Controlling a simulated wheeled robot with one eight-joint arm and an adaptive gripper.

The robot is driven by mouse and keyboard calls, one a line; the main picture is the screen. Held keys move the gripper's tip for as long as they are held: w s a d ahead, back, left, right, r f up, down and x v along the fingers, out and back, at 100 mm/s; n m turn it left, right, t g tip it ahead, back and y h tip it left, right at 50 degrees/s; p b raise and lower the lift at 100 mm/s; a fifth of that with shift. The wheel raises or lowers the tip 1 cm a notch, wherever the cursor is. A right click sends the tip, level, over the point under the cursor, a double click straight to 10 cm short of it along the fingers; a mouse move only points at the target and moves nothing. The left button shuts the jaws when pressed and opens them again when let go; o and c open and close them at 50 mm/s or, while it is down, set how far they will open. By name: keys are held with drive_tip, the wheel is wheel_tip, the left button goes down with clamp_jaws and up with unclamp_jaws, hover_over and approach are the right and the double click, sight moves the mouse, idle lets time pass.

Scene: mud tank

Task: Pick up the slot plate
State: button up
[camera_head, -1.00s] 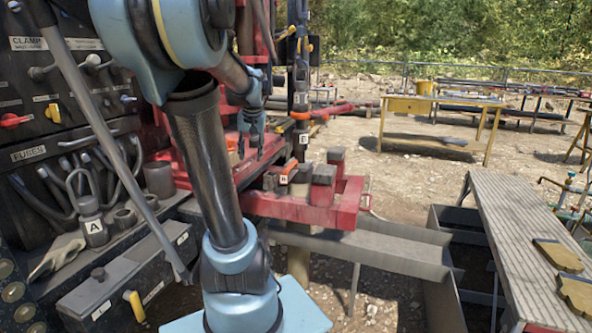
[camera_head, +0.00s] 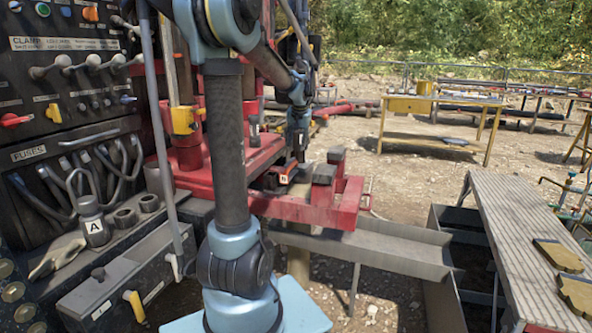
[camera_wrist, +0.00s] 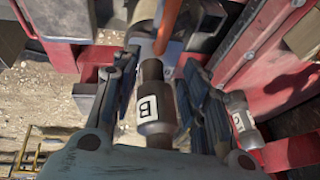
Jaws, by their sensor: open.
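What looks like the slot plate is an orange-handled piece (camera_head: 288,174) with a small white label, low on the red rig frame beside my gripper. In the wrist view its orange bar (camera_wrist: 169,22) runs up from ahead of my fingers; the rest is largely hidden. My gripper (camera_head: 297,150) points down over the rig and is open. In the wrist view its fingers (camera_wrist: 163,75) stand apart on either side of a dark cylinder (camera_wrist: 156,112) labelled B. I cannot tell whether they touch anything.
A red frame with dark blocks (camera_head: 324,174) stands close to the right of my gripper. A control panel (camera_head: 65,75) with levers is at the left. A grey trough (camera_head: 380,248) lies below the frame. A ribbed bench (camera_head: 510,235) is at right; open ground lies behind.

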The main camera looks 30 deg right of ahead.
sight(294, 161)
drive_tip(key=x, duration=1.2)
drive_tip(key=shift+a, duration=0.25)
clamp_jaws()
drive_tip(key=shift+r, duration=0.1)
